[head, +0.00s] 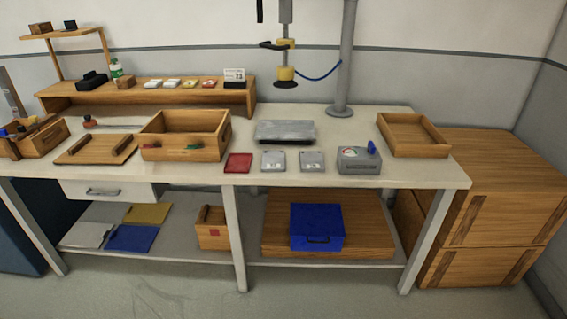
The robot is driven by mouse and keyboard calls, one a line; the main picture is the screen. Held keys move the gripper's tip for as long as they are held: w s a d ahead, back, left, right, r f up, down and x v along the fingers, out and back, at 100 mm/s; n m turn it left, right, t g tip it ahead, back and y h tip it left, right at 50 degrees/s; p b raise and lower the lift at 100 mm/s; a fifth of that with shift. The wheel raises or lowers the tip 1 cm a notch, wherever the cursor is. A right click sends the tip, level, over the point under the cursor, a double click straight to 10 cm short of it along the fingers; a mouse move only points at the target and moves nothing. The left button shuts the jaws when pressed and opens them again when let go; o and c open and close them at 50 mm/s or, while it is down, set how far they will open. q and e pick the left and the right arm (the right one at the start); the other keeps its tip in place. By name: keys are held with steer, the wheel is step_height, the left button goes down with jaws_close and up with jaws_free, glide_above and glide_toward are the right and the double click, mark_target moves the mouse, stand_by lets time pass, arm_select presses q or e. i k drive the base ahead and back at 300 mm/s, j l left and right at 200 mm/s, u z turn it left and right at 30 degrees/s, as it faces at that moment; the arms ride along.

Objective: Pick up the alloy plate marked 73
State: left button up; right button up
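Two small grey plates lie flat side by side near the front edge of the white workbench (345,184), a left one (273,161) and a right one (312,161). Each has small marks on its face, too small to read, so I cannot tell which is marked 73. A red plate (238,163) lies just left of them, and a grey box-like device (358,160) with a blue knob stands to their right. Neither of my grippers is in view.
A flat grey metal block (285,131) lies behind the plates. An open wooden box (185,136) stands left, and a shallow wooden tray (412,135) right. A yellow-and-black tool (286,76) hangs above the bench beside a grey post (345,60). Wooden crates (497,200) stand at right.

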mark_target(272, 161)
steer(key=i+j+z, duration=0.2)
steer(key=i+j, duration=0.2)
steer(key=i, duration=0.2)
steer(key=i+j+z, duration=0.15)
steer(key=i+j, duration=0.3)
steer(key=i, duration=0.15)
